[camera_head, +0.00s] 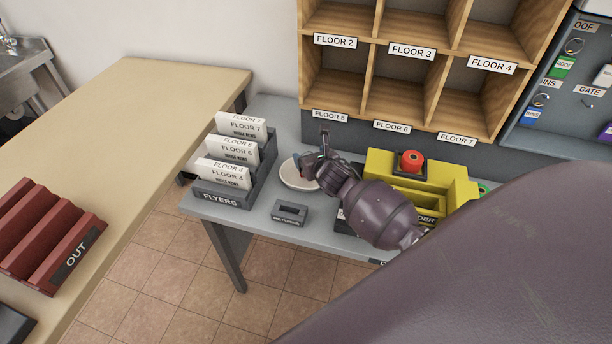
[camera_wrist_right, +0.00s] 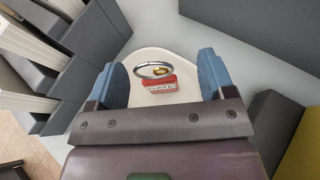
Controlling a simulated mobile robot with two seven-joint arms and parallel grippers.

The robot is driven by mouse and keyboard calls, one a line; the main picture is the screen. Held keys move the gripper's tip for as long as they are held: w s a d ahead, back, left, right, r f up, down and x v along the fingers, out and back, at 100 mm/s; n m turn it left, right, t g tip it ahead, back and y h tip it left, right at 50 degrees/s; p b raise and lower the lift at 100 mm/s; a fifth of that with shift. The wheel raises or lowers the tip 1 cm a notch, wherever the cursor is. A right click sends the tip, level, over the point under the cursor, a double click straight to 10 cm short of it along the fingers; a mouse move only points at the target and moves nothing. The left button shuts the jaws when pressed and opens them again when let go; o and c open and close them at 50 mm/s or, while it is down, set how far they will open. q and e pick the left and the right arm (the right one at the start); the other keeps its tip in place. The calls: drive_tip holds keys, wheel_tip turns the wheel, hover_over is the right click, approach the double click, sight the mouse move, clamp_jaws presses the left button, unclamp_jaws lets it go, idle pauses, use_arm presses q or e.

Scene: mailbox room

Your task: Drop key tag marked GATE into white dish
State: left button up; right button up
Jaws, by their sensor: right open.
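The white dish (camera_head: 288,178) sits on the grey counter, partly hidden by my right gripper (camera_head: 308,166). In the right wrist view the dish (camera_wrist_right: 190,62) lies below the blue fingertips. A red key tag (camera_wrist_right: 160,86) with a metal ring and a brass-coloured key shows between the spread fingers, against the dish. It appears to lie in the dish, clear of both fingers. Its white label is too small to read. My right gripper is open. My left gripper is not in view.
The FLYERS rack (camera_head: 222,180) stands left of the dish, close to the gripper. A RETURNS block (camera_head: 290,213) is in front. A yellow unit (camera_head: 430,180) with a red knob is to the right. Wooden pigeonholes (camera_head: 400,97) and a key cabinet (camera_head: 560,115) with a GATE label are behind.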

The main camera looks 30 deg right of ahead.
drive_tip(key=p+v, duration=0.1)
drive_tip(key=v, duration=0.9)
drive_tip(key=shift+s+r, duration=0.25)
drive_tip(key=shift+s, duration=0.05)
